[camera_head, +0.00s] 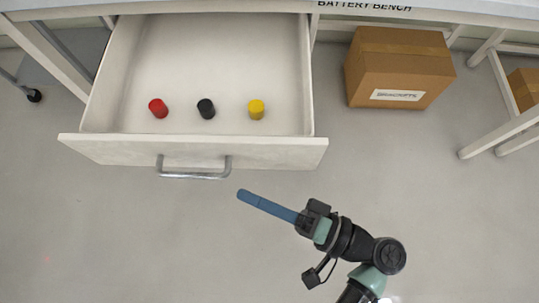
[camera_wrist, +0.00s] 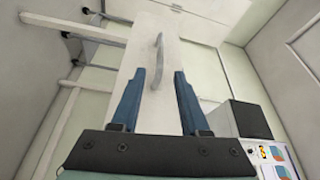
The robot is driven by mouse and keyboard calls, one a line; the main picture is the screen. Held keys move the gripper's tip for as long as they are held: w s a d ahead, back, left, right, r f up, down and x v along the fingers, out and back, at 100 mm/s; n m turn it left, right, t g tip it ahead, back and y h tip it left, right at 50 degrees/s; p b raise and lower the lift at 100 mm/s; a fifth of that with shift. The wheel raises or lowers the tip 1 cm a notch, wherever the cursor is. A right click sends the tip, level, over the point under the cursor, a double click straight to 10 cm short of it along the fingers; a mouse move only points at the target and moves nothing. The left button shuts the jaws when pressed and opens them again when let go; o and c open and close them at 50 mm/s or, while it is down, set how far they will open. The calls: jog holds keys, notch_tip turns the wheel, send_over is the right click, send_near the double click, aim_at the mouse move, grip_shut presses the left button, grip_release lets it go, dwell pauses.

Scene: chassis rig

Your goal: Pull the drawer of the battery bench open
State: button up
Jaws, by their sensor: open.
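The drawer (camera_head: 190,150) of the battery bench (camera_head: 420,14) is pulled out, and its inside shows. A red, a black and a yellow cylinder stand in it in a row. Its metal bar handle (camera_head: 195,175) is on the front panel, and shows in the wrist view (camera_wrist: 157,62) beyond my fingers. My gripper (camera_head: 243,194) is to the right of the handle in the head view, apart from it. In the wrist view my gripper (camera_wrist: 160,73) has its two blue fingers spread with nothing between them. The drawer front (camera_wrist: 160,95) lies beyond the fingers.
A cardboard box (camera_head: 398,65) with a label stands on the floor under the bench, right of the drawer. Another box (camera_head: 525,88) is at the right edge. Bench legs (camera_head: 500,132) stand at the right. The grey floor (camera_head: 120,240) in front of the drawer is clear.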

jog(key=v, duration=0.2)
jog(key=shift+s+d, duration=0.1)
jog(key=shift+d, duration=0.15)
dwell(0.4)
